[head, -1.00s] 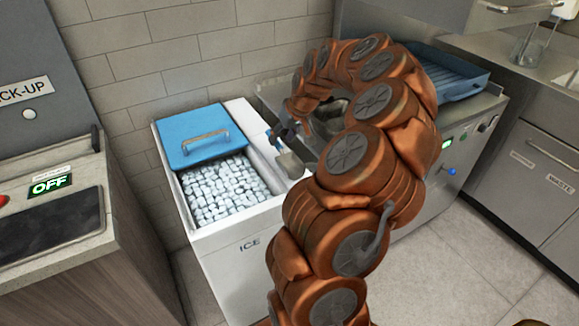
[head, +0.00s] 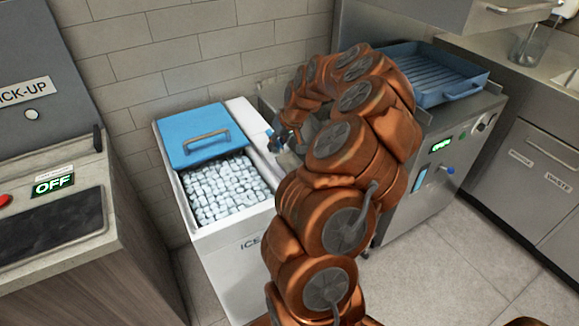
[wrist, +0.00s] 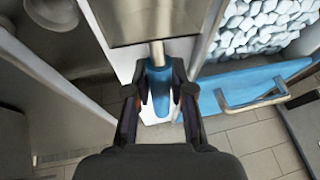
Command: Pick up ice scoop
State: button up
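The ice scoop has a blue handle (wrist: 159,92) and a grey metal scoop part (wrist: 150,20), seen in the wrist view. It is at the white side ledge of the ice bin. My gripper (wrist: 159,68) is open, with one finger on each side of the handle; a narrow gap seems to show on both sides. Whether either finger touches the handle I cannot tell. In the head view my gripper (head: 284,138) is at the ledge, and my arm hides most of the scoop; a bit of blue shows beside the fingers.
The ice bin (head: 236,262) holds ice cubes (head: 222,188) and has a blue lid (head: 183,125) with a metal handle at its back. A machine with a blue tray (head: 445,72) stands to the right. A counter (head: 70,215) with an OFF display stands left.

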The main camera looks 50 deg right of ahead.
grip_shut()
jog(key=shift+r, duration=0.1)
